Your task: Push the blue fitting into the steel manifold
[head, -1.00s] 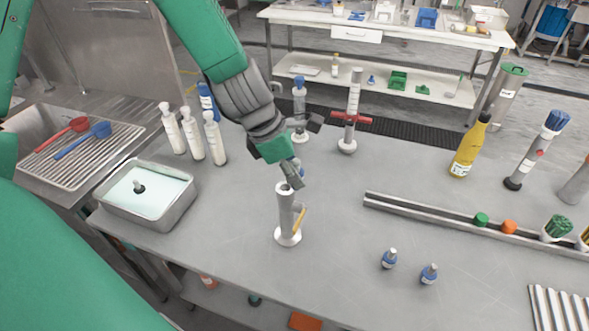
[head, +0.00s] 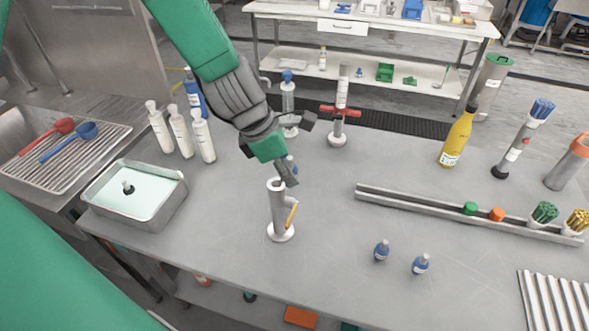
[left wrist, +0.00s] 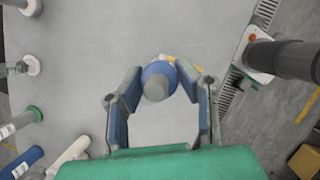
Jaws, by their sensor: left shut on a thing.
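The steel manifold (head: 279,212) is an upright grey tube on a round white base with a yellow handle on its right side. It stands near the middle of the bench in the head view. My left gripper (head: 287,172) is at the manifold's top, slightly to the right of its mouth. In the left wrist view the left gripper (left wrist: 160,88) is shut on the round blue fitting (left wrist: 158,80), held between its fingertips. The fitting covers most of the manifold there, and only the yellow handle (left wrist: 186,64) shows beyond it. Contact between fitting and manifold cannot be told. My right gripper is out of view.
A steel tray (head: 137,197) of pale liquid and white bottles (head: 181,132) stand to the left. A tube with a red collar (head: 339,113) stands behind. The bench front is mostly clear.

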